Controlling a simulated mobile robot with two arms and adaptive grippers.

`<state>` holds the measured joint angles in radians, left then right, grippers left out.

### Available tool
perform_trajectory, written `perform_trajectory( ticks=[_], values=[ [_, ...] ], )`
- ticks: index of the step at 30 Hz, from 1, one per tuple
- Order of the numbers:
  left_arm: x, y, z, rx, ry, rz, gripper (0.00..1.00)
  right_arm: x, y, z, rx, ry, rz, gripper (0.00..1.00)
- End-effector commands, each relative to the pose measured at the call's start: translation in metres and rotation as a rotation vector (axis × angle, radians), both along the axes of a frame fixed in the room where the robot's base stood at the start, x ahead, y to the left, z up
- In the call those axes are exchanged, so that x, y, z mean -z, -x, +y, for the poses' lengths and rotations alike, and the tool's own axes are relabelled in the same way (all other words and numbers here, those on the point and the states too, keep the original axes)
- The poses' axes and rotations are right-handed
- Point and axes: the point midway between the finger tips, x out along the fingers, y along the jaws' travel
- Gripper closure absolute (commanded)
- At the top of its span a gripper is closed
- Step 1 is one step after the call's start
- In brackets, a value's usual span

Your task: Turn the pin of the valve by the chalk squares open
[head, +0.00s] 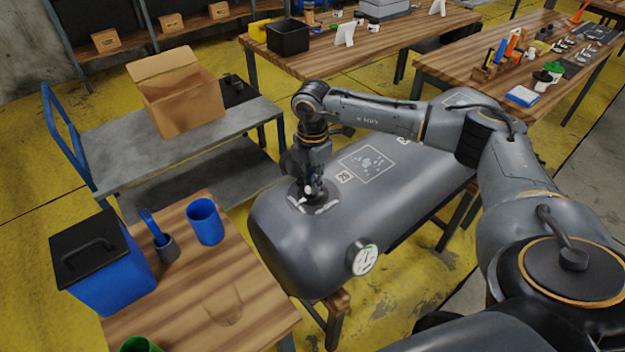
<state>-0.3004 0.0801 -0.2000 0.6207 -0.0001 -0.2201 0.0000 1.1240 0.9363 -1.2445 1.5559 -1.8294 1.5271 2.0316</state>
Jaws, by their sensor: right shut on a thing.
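A dark grey inflatable tube (290,240) lies across wooden supports in the middle of the head view. A dark round valve (297,188) sits on its top near the left end. White chalk-like marks (327,207) lie just in front of the valve; their exact shape is too small to tell. My right gripper (313,189) points down onto the valve from above and is shut on its pin. The pin is mostly hidden by the fingers, so its turn cannot be read. My left gripper is not in view.
A pressure gauge (364,258) is on the tube's front side, and a white printed square (367,164) is on its top. A wooden table (190,290) with a blue box (105,270) and blue cup (205,221) stands left. A cart (110,150) carries a cardboard box (178,95).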

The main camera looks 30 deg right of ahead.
Motion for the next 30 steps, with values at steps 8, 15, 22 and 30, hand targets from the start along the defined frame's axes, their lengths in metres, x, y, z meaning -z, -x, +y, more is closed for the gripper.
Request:
perform_trajectory(
  ticks=[8, 15, 22, 30],
  values=[
    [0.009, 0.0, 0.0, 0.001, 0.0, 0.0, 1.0, 0.001, 0.0, 0.0, -0.175, -0.002, -0.002, 1.0],
    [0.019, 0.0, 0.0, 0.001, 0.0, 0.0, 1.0, 0.001, 0.0, 0.0, -0.398, -0.002, -0.003, 1.0],
    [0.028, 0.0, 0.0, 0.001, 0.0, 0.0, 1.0, 0.001, 0.001, 0.0, -0.617, -0.001, -0.004, 1.0],
    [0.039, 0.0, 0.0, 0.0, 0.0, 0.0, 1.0, 0.001, 0.001, -0.001, -0.872, -0.001, -0.004, 1.0]
  ],
)
